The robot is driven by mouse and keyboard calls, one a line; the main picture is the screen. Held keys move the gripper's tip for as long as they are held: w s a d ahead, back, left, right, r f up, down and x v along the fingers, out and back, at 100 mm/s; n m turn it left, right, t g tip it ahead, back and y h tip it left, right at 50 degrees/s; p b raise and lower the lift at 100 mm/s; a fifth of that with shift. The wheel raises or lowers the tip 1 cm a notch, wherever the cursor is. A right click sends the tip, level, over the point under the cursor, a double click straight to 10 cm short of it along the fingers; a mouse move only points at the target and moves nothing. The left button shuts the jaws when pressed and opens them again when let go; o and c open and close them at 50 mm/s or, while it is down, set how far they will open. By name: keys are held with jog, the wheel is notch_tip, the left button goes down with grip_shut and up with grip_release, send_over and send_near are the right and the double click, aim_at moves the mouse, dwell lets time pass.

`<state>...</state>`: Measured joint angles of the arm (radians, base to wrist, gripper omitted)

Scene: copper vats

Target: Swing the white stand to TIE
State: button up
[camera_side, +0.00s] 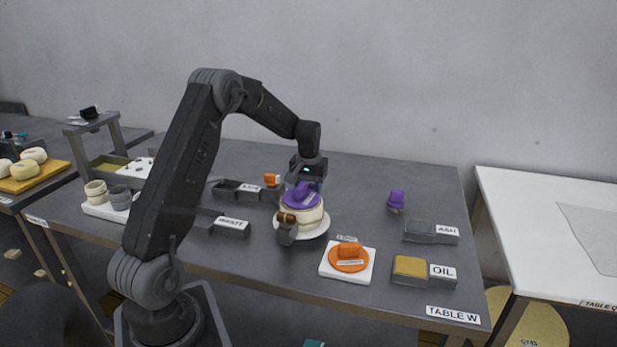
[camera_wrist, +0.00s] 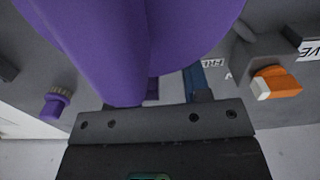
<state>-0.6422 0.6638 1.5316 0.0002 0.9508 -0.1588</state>
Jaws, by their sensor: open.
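The white stand (camera_side: 318,233) is a round white base at the middle of the dark table. It carries a cream drum with a purple top and a raised purple grip (camera_side: 303,194). A brown and grey piece (camera_side: 287,228) sits at its front left. My gripper (camera_side: 305,183) is open, pointing down at the back of the purple grip; whether it touches cannot be told. In the wrist view the purple part (camera_wrist: 130,40) fills the top centre, close to the jaws. A small label (camera_side: 347,239) lies right of the stand, too small to read. A partly hidden label starting "FRE" (camera_wrist: 214,65) shows in the wrist view.
A white square plate with an orange knob (camera_side: 348,258) stands front right. A purple knob (camera_side: 396,200) and the ASH (camera_side: 430,232) and OIL (camera_side: 424,271) trays are at right. Dark trays (camera_side: 236,192) and an orange knob (camera_side: 271,179) are left of the stand. The back right is clear.

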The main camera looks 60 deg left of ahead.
notch_tip(320, 180, up, 14)
jog(key=shift+f, duration=0.25)
dwell(0.4)
